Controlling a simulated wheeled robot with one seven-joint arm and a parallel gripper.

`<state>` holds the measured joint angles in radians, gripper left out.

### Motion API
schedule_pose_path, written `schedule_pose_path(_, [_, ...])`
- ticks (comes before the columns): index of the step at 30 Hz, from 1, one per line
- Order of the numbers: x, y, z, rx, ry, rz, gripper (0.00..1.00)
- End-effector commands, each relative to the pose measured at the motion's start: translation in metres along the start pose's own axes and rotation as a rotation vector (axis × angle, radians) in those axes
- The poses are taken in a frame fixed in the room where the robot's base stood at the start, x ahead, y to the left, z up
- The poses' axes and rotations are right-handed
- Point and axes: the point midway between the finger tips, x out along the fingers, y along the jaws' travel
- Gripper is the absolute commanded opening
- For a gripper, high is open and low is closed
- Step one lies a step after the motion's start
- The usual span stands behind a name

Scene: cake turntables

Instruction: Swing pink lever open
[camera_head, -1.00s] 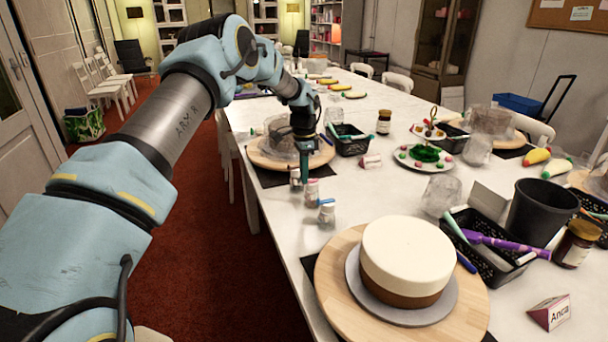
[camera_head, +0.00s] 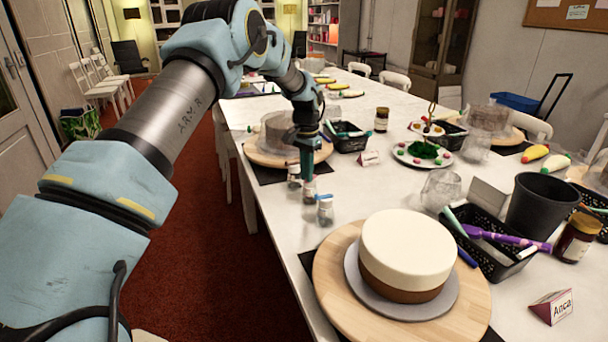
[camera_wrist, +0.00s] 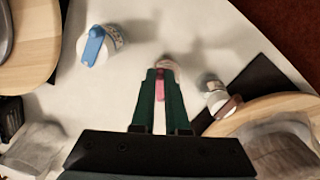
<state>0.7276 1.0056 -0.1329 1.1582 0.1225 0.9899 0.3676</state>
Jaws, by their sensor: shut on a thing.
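A small jar (camera_head: 309,192) stands on the white table, with its body partly hidden by my gripper in the wrist view. Its pink lever (camera_wrist: 160,87) lies between the green fingers of my gripper (camera_wrist: 160,78), which is shut on it. In the head view my gripper (camera_head: 309,168) points down right over this jar. The lever itself is hidden there. A jar with a blue lever (camera_wrist: 94,48) stands nearby, and it also shows nearer in the head view (camera_head: 325,211). A third jar with a dark red lever (camera_wrist: 217,97) stands on the other side.
A cake on a wooden turntable (camera_head: 330,285) stands in front. Another turntable (camera_head: 257,157) with a cake is behind my gripper, close to the third jar. Black baskets (camera_head: 490,262) and a dark bucket (camera_head: 540,210) are at right. The table's left edge is close to the jars.

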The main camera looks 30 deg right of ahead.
Motion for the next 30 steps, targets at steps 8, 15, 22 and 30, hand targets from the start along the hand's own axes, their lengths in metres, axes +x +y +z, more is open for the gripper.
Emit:
schedule_pose_path(8, [0.001,0.012,-0.004,-0.262,0.003,-0.001,0.00])
schedule_pose_path(15, [0.001,0.021,-0.009,-0.490,0.006,-0.001,0.00])
schedule_pose_path(22, [0.001,0.029,-0.016,-0.706,0.008,-0.001,0.00])
schedule_pose_path(30, [0.001,0.034,-0.024,-0.928,0.009,-0.001,0.00])
